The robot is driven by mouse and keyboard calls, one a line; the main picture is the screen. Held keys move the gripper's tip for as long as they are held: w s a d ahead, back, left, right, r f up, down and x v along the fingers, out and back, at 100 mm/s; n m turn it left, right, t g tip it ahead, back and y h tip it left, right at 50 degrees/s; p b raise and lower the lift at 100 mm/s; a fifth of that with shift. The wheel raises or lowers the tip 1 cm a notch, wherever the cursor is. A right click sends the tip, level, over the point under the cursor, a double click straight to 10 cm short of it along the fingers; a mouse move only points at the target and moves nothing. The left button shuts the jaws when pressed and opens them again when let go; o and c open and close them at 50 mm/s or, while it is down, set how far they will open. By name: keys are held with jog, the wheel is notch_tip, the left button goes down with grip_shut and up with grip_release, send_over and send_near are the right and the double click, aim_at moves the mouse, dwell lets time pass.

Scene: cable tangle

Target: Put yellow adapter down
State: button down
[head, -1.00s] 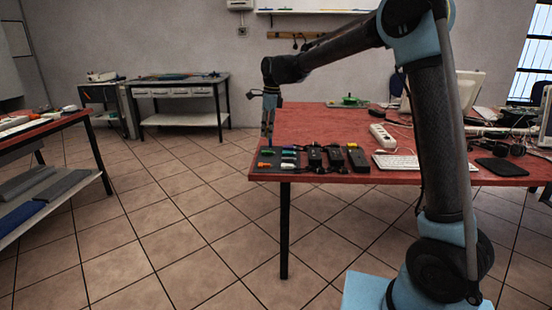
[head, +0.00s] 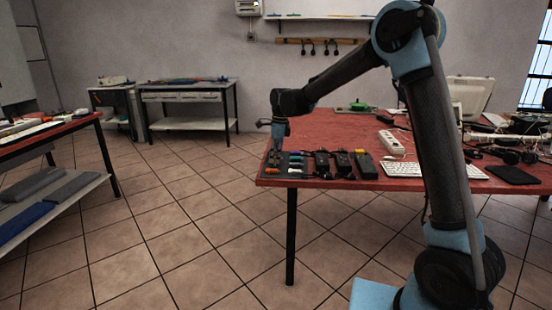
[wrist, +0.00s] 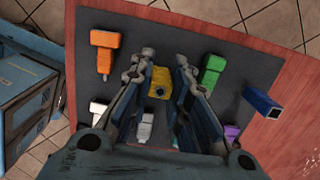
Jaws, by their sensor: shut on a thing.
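The yellow adapter (wrist: 160,83) sits between the fingers of my gripper (wrist: 163,62) in the wrist view. The fingers are shut on its sides. Below it is a dark mat (wrist: 185,35) at the corner of the red table. I cannot tell whether the adapter touches the mat. In the head view my gripper (head: 275,158) is low over the left end of the mat, and the adapter is too small to make out clearly there.
An orange adapter (wrist: 104,48) lies left of my gripper and a green one (wrist: 212,72) right of it. A blue one (wrist: 262,103), a white one (wrist: 97,110) and a purple one (wrist: 231,132) lie around too. Black power bricks (head: 343,162) stand to the right on the red table (head: 330,125).

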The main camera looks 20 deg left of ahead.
jog(key=c, duration=1.5)
grip_release()
jog(key=shift+f, duration=0.1)
notch_tip(320, 180, up, 12)
jog(key=d, duration=0.1)
jog(key=s+d+r+n+t, duration=0.1)
jog(key=s+d+n, duration=0.15)
jog(key=d, duration=1.55)
jog(key=s+d+r+n, duration=0.15)
jog(key=d+n, duration=0.25)
jog(key=d, duration=1.4)
jog(key=s+d+f+n, duration=0.2)
jog(key=s+d+f, duration=0.4)
jog(key=s+d, duration=0.1)
jog(key=s+d+f+n+t+h, duration=0.1)
jog(key=s+d+f+n, duration=0.2)
jog(key=s+d+f, duration=0.3)
jog(key=s+d+f+n, duration=0.3)
jog(key=s+d+f, duration=0.3)
jog(key=s+d, duration=0.2)
jog(key=shift+s+d+n+t, duration=0.15)
jog(key=shift+s+n+t, duration=0.15)
jog(key=shift+s, duration=0.15)
